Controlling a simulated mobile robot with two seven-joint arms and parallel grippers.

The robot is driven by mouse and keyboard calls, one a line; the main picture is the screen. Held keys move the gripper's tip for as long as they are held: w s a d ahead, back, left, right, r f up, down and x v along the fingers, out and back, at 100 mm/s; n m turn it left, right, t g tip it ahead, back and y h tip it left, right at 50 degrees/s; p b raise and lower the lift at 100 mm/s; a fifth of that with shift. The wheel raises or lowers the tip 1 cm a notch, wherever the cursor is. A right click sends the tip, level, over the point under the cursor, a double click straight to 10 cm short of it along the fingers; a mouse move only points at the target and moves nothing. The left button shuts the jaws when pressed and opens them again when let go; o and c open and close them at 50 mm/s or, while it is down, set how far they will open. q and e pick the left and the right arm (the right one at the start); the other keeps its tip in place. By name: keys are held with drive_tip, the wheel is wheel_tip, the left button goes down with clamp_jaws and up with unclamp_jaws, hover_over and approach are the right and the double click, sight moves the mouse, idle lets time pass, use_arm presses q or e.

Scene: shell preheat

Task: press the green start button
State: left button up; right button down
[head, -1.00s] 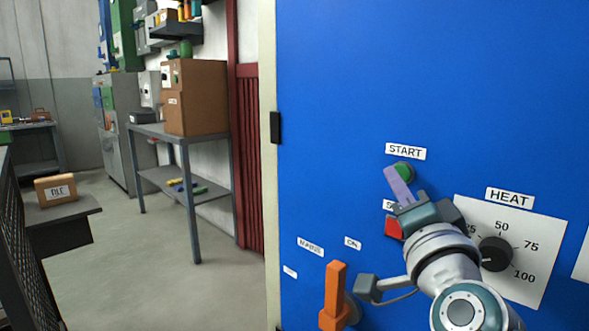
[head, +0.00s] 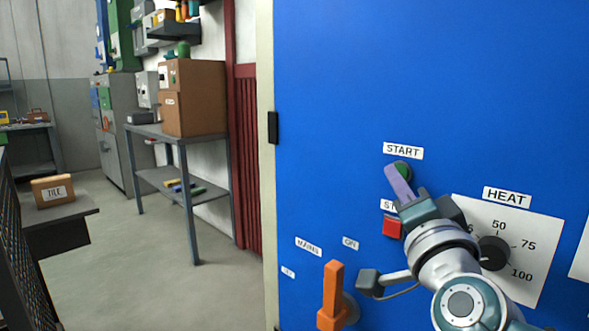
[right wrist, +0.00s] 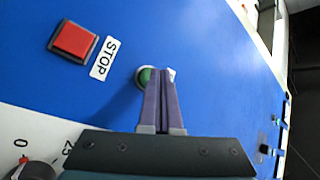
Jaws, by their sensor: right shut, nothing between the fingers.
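The green start button (head: 405,168) sits on the blue panel just below the START label (head: 403,151). My right gripper (head: 392,172) is shut and empty, with its purple fingertips at the button and covering part of it. In the right wrist view the green button (right wrist: 147,77) shows just left of the tips of my shut fingers (right wrist: 165,85). I cannot tell whether the tips touch it. My left gripper is not in view.
The red stop button (head: 392,227) is below the start button, close to my right gripper. The black HEAT knob (head: 493,253) is to the right on a white plate. An orange mains lever (head: 333,290) stands out at lower left. Free floor lies left of the panel.

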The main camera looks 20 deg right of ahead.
drive_tip(key=shift+w+d, duration=0.15)
drive_tip(key=shift+d, duration=0.2)
idle(0.6)
drive_tip(key=shift+a, duration=0.1)
drive_tip(key=shift+s+a+p, duration=0.3)
drive_tip(key=shift+s+a, duration=0.05)
drive_tip(key=shift+a, duration=0.3)
drive_tip(key=a, duration=0.1)
drive_tip(key=s+a+p, duration=0.1)
drive_tip(key=a, duration=0.1)
drive_tip(key=s+a, duration=0.1)
drive_tip(key=shift+a, duration=0.3)
idle(0.3)
